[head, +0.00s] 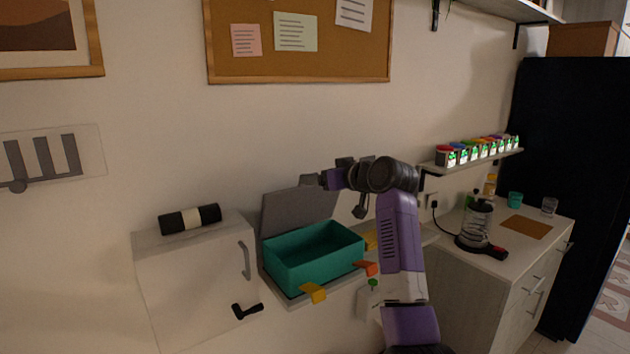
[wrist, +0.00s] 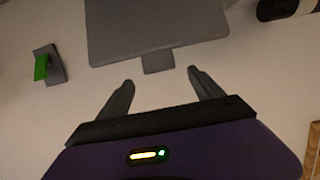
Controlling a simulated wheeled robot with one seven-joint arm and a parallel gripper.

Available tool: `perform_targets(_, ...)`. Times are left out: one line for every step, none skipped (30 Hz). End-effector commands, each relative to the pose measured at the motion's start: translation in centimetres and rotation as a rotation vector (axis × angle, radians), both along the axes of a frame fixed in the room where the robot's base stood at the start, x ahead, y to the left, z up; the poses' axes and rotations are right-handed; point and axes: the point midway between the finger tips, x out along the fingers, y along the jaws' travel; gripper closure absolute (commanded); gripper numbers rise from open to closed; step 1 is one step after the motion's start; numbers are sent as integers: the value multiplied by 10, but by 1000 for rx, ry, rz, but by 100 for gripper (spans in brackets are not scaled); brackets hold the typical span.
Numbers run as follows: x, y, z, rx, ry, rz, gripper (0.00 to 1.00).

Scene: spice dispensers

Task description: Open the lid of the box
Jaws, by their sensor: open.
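The box (head: 312,262) is an open-topped teal bin on a grey base. Its grey lid (head: 288,215) stands raised behind the bin, near the wall, and the bin's inside shows empty. In the wrist view the lid (wrist: 155,25) is a grey panel with a small tab (wrist: 158,62) on its edge. My gripper (head: 312,180) is above the lid's upper edge. Its fingers (wrist: 160,78) are apart and empty, with the tab just ahead of the space between them. I cannot tell whether they touch the lid.
A white cabinet (head: 190,285) with a dark roll (head: 190,218) on top stands left of the box. Yellow and orange tabs (head: 314,293) stick out near the box's front. A counter with a glass appliance (head: 478,222) and a spice shelf (head: 475,160) are to the right.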

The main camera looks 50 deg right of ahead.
Motion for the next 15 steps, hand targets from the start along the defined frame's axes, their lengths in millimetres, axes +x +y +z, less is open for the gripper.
perform_targets(-7,2,0,-1,-2,-1,24)
perform_targets(-10,3,1,-1,-2,-1,24)
perform_targets(-14,4,2,0,-1,0,24)
perform_targets(-17,5,3,1,-1,0,24)
perform_targets(-19,5,4,0,-1,0,24)
perform_targets(-22,6,5,0,-1,0,24)
perform_targets(-23,7,5,0,0,0,24)
perform_targets(-24,7,5,0,1,0,24)
perform_targets(-25,7,6,0,0,0,24)
perform_targets(-25,7,6,0,0,0,24)
perform_targets(-26,7,7,0,0,0,24)
perform_targets(-26,8,7,1,0,0,24)
perform_targets(-26,8,7,1,0,0,24)
perform_targets(-26,7,7,1,0,0,24)
perform_targets(-26,7,7,1,0,0,24)
